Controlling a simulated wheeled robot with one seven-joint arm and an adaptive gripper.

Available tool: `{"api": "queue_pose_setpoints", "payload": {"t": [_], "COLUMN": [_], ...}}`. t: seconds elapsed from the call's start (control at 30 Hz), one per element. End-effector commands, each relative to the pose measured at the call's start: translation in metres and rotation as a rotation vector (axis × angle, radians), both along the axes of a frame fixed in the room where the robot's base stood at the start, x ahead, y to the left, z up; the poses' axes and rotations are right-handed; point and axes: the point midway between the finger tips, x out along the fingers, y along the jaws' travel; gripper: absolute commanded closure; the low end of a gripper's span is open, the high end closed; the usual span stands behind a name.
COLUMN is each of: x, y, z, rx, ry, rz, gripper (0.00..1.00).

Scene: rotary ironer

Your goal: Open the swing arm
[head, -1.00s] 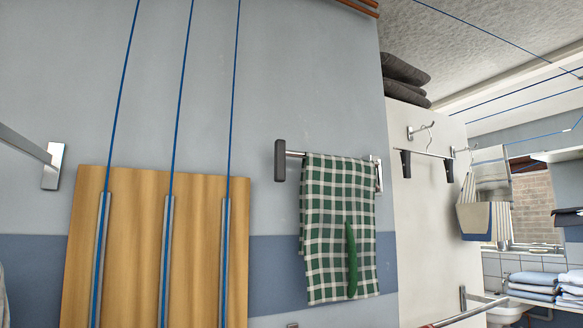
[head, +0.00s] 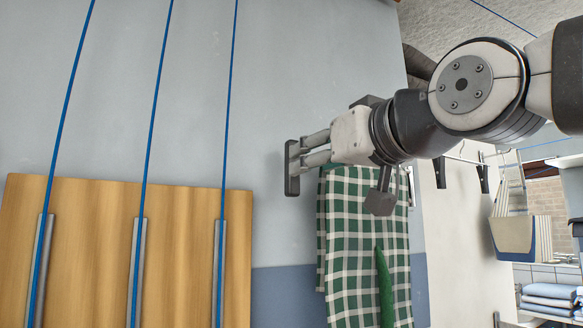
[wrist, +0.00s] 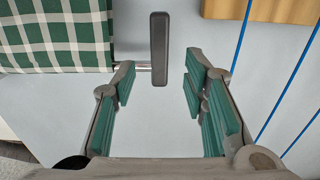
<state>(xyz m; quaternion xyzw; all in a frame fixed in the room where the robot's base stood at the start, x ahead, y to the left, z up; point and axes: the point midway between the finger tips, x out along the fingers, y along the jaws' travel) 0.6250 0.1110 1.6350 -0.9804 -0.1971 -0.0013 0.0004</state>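The swing arm is a wall-side metal bar with a dark upright end plate (head: 291,168); a green-and-white checked towel (head: 345,235) hangs over it. My gripper (head: 307,149) comes in from the right, with its fingers at the plate and above the towel, hiding most of the bar. In the wrist view, the dark plate (wrist: 159,48) stands between the two open fingers (wrist: 160,82), near their tips and apart from both. A short piece of silver bar (wrist: 144,66) shows between plate and towel (wrist: 55,35). I cannot see anything held.
A wooden panel (head: 95,225) with blue cords stands at the left. A striped cloth bag (head: 515,232) and folded blue towels (head: 548,295) are at the right. The wall between panel and plate is clear.

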Motion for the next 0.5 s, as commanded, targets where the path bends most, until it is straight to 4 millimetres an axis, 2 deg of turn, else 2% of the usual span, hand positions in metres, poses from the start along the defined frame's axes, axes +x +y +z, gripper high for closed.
{"api": "queue_pose_setpoints", "payload": {"t": [0.2, 0.5], "x": [0.040, 0.074], "y": [0.018, 0.032], "z": [-0.001, -0.001], "rx": [-0.002, -0.002], "ry": [0.005, 0.004], "rz": [0.002, 0.002], "gripper": [0.60, 0.60]}}
